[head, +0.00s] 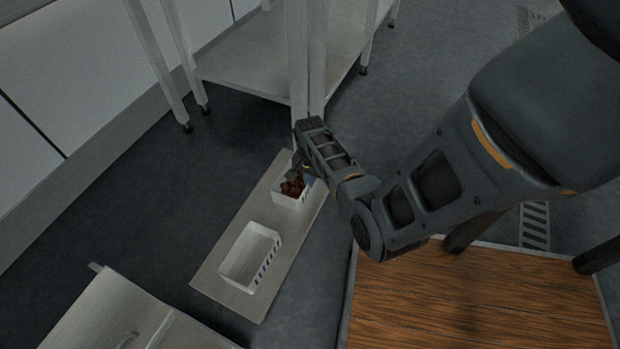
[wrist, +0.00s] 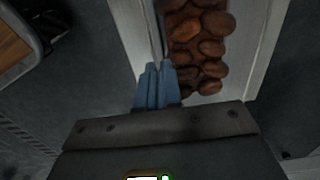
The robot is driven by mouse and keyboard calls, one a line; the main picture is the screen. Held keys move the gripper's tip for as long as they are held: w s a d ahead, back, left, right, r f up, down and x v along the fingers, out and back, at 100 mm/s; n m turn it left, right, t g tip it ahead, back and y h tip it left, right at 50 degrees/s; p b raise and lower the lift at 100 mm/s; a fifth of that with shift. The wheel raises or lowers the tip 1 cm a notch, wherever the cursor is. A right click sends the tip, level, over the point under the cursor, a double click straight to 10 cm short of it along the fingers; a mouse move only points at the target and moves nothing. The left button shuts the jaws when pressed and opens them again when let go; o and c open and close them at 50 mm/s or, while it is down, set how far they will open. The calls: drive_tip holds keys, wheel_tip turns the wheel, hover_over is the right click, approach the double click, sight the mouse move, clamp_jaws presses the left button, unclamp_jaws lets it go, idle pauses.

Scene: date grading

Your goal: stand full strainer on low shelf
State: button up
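The full strainer (head: 291,201) is a small white slotted basket filled with brown dates (head: 293,187). It is at the far end of a long pale board (head: 228,278), low over the dark floor; I cannot tell whether it rests fully on it. In the wrist view the dates (wrist: 200,45) fill the strainer. My gripper (head: 304,172) is at the strainer's right-hand side in the head view. Its blue fingers (wrist: 158,78) are close together on the strainer's thin side wall, dates on one side. My wrist hides part of the strainer.
An empty white slotted strainer (head: 251,257) stands on the near part of the board. A pale table with a lower shelf (head: 270,62) stands behind, one leg close to the board's far end. A wooden-topped surface (head: 470,300) is at right, a metal unit (head: 120,318) at lower left.

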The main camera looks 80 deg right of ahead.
drive_tip(key=o, duration=0.4)
drive_tip(key=shift+r, duration=0.1)
wheel_tip(320, 180, up, 12)
drive_tip(key=p, duration=0.6)
drive_tip(key=s+a+r+n+t+h, duration=0.25)
drive_tip(key=a+n, duration=0.35)
drive_tip(key=a, duration=0.5)
drive_tip(key=s+a+r+n+t+h, duration=0.15)
drive_tip(key=a+n+t, duration=0.3)
drive_tip(key=a, duration=0.55)
drive_tip(key=s+a+r+n+t+y, duration=0.1)
drive_tip(key=s+a+r+n+t, duration=0.1)
drive_tip(key=r, duration=0.7)
drive_tip(key=s+a+r+n+t+y, duration=0.1)
drive_tip(key=s+a+r+n+t, duration=0.2)
drive_tip(key=a+r+n, duration=0.2)
drive_tip(key=s+a+r+n+t+y, duration=0.2)
drive_tip(key=a+r, duration=0.5)
drive_tip(key=r, duration=0.6)
drive_tip(key=shift+s+a+r+n+t, duration=0.25)
drive_tip(key=shift+s+r+n+t, duration=0.2)
drive_tip(key=shift+n, duration=0.2)
